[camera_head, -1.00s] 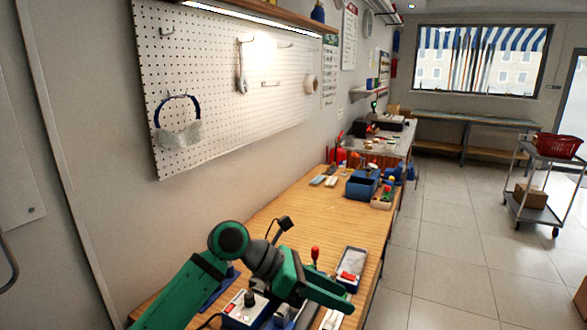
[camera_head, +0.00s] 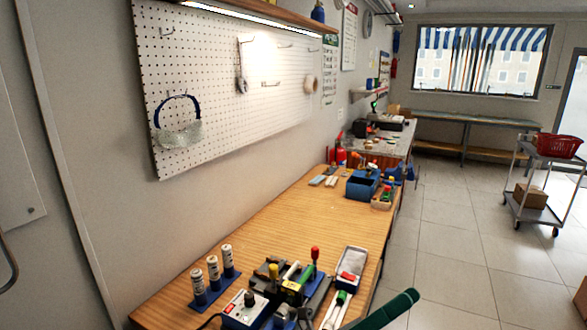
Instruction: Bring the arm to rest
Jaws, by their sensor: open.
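A green link of my arm (camera_head: 388,312) shows at the bottom edge, right of the workbench's front edge. My gripper is out of view, so what its fingers do is hidden. The wooden workbench (camera_head: 277,222) runs from the lower left toward the back, with no part of my arm above its middle.
On the near bench stand a blue rack with white cylinders (camera_head: 211,272), a control box with a red switch (camera_head: 244,309), a fixture with a red-topped lever (camera_head: 314,254) and a grey tray (camera_head: 349,263). Blue bins (camera_head: 362,184) stand farther back.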

